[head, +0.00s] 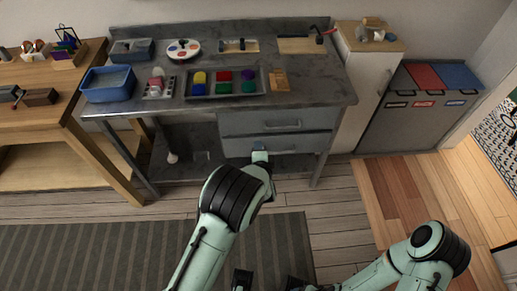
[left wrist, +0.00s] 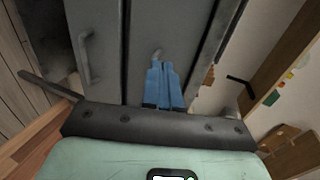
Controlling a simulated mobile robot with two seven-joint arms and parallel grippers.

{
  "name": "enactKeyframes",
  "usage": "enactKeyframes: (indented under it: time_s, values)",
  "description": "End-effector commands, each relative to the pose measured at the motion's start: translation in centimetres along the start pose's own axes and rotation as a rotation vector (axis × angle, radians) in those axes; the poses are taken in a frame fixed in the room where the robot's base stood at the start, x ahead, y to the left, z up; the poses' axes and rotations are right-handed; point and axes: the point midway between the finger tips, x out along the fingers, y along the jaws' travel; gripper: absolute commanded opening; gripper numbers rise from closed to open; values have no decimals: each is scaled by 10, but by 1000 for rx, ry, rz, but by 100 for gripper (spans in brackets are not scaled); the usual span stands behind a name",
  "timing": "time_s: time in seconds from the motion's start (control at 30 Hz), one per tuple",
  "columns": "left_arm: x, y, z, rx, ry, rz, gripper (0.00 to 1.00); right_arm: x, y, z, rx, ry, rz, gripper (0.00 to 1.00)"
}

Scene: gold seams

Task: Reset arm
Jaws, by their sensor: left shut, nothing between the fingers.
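My left arm reaches from the bottom of the head view towards the drawers under the grey workbench (head: 320,92). My left gripper (head: 260,149) is in front of the lower drawer (head: 283,145), and the arm hides part of it. In the left wrist view its two blue fingers (left wrist: 163,86) are together with nothing between them. They point at the grey drawer fronts, near a handle; whether they touch cannot be told. My right arm lies bent low at the right of the head view, and its gripper is not visible.
The bench top holds a blue bin (head: 108,86), a tray of coloured blocks (head: 222,97) and a paint palette (head: 183,50). A wooden table (head: 50,122) stands left. A white cabinet (head: 362,95) and sorting bins (head: 420,125) stand right. The floor before the bench is clear.

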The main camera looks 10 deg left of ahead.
Motion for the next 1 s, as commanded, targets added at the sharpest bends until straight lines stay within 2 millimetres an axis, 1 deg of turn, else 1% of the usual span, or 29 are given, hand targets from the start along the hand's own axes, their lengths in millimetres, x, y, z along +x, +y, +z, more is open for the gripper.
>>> enactKeyframes:
  time_s: [0.1, 0.23, 0.33, 0.37, 0.47, 0.5, 0.57, 0.6, 0.67, 0.7, 0.77, 0.8, 0.87, 0.9, 1.0]
  values:
    - [-9, -1, 0, -1, 0, -1, 0, -1, 0, 0, 0, -2, 0, 82]
    - [-11, 0, 1, -1, -1, 0, 0, -1, 0, 1, 1, -2, 0, 82]
    - [-12, 9, 6, -21, -4, 28, 0, -4, -1, 1, 0, -3, 0, 82]
    - [-12, 15, 11, -38, -6, 50, 0, -6, -2, 1, 0, -3, 0, 82]
    - [-19, 52, 33, -143, -20, 176, 0, -16, -4, 3, 0, -5, 1, 82]
    - [-25, 73, 45, -208, -34, 249, 0, -22, -6, 4, 0, -6, 1, 82]
    - [-41, 108, 65, -329, -71, 375, 0, -31, -9, 5, -1, -9, 1, 82]
    - [-56, 132, 78, -420, -106, 466, 0, -37, -11, 6, -1, -11, 1, 82]
    - [-84, 165, 94, -564, -172, 604, 0, -46, -14, 7, -1, -15, 2, 82]
    - [-106, 184, 103, -664, -227, 694, 0, -53, -16, 8, -1, -18, 2, 82]
    - [-143, 209, 114, -818, -327, 827, 0, -62, -19, 9, -2, -22, 2, 82]
    - [-170, 221, 119, -919, -403, 911, 0, -69, -22, 9, -2, -24, 2, 82]
    - [-208, 233, 122, -1060, -519, 1022, 0, -78, -25, 8, -3, -26, 2, 82]
    - [-232, 237, 122, -1143, -595, 1087, 0, -83, -27, 8, -3, -26, 2, 82]
    - [-281, 240, 119, -1306, -769, 1212, 0, -94, -31, 6, -4, -27, 2, 82]
